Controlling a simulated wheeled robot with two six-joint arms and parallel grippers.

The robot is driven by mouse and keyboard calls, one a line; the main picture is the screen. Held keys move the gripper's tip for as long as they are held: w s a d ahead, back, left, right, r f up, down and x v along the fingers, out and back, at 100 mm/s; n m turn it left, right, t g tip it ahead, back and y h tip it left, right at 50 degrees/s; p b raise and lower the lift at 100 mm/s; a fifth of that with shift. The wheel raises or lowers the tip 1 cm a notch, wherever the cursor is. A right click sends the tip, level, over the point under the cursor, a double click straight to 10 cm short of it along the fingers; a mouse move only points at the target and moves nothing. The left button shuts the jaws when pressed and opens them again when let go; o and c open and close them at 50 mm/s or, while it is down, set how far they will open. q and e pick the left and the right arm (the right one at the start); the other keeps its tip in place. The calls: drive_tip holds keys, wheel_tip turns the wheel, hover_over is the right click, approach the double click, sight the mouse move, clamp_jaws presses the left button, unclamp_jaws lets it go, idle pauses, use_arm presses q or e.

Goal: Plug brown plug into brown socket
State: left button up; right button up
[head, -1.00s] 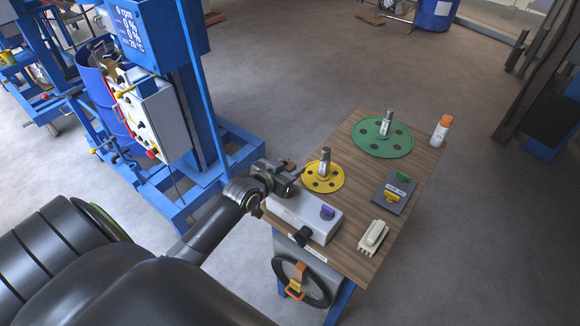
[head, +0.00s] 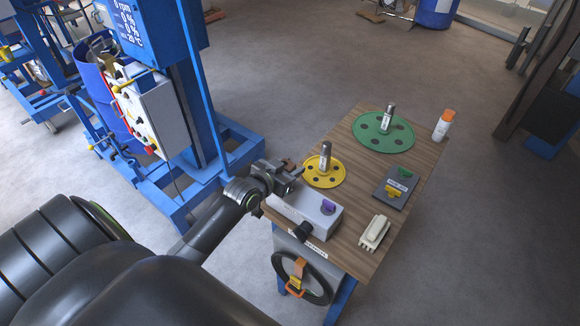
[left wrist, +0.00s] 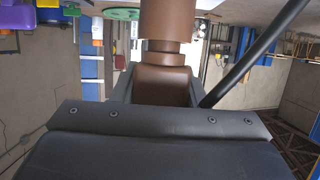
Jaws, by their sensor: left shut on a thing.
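My left gripper (head: 284,176) is shut on a brown plug (head: 290,164) above the far left end of the grey box on the table's near side. In the left wrist view the brown plug (left wrist: 161,86) sits between the fingers, with a narrower collar and a wider brown cylinder beyond it. I cannot tell whether that wider part belongs to the plug or is the socket. No separate brown socket shows in the head view; the gripper hides part of the box's end. My right gripper is not in view.
The grey box (head: 292,209) carries a purple connector (head: 328,207). The wooden table (head: 347,238) also holds a yellow disc (head: 316,178), a green disc (head: 372,140), a dark grey plate (head: 386,190), a cream device (head: 374,233) and an orange-capped bottle (head: 443,126). A blue machine frame (head: 229,147) stands left.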

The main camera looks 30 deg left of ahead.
use_arm(q)
drive_tip(key=shift+s+f+b, duration=0.1)
drive_tip(key=shift+f+b, duration=0.2)
drive_tip(key=shift+f, duration=0.2)
drive_tip(key=o, duration=1.1)
drive_tip(key=shift+o, duration=0.2)
drive_tip(key=b+v, duration=0.1)
drive_tip(key=v, duration=1.6)
drive_tip(key=shift+a+r, duration=0.1)
